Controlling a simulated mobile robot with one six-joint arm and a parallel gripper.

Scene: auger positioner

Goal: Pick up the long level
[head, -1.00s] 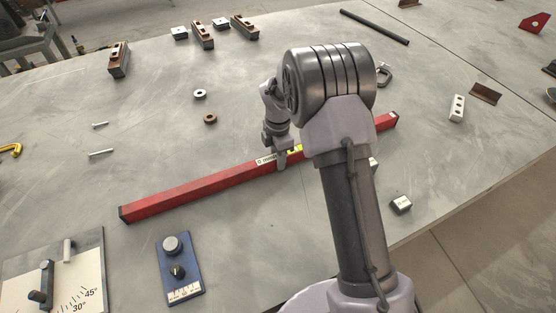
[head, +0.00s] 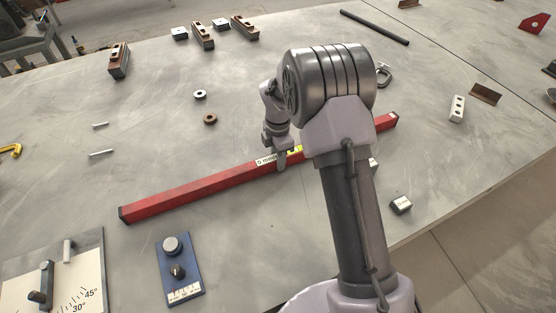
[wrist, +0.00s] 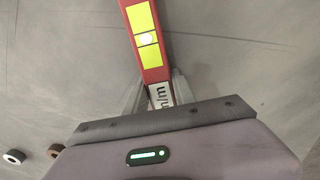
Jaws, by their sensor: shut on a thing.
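The long level (head: 200,187) is a long red bar with dark ends. It lies slantwise across the grey table in the head view, and my arm hides part of its right half. In the wrist view the level (wrist: 153,62) runs up from between the fingers, showing its yellow vial and a white label. My gripper (head: 282,163) is over the level near its middle, pointing down. In the wrist view my gripper (wrist: 158,92) has one finger on each side of the bar and is shut on it. I cannot see a clear gap between the level and the table.
A blue control box (head: 180,268) and an angle plate (head: 60,272) are in front of the level. Two rings (head: 210,119) and two bolts (head: 101,153) lie behind it. A small block (head: 401,204) is near the table's front edge. Clamp blocks (head: 203,35) stand at the back.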

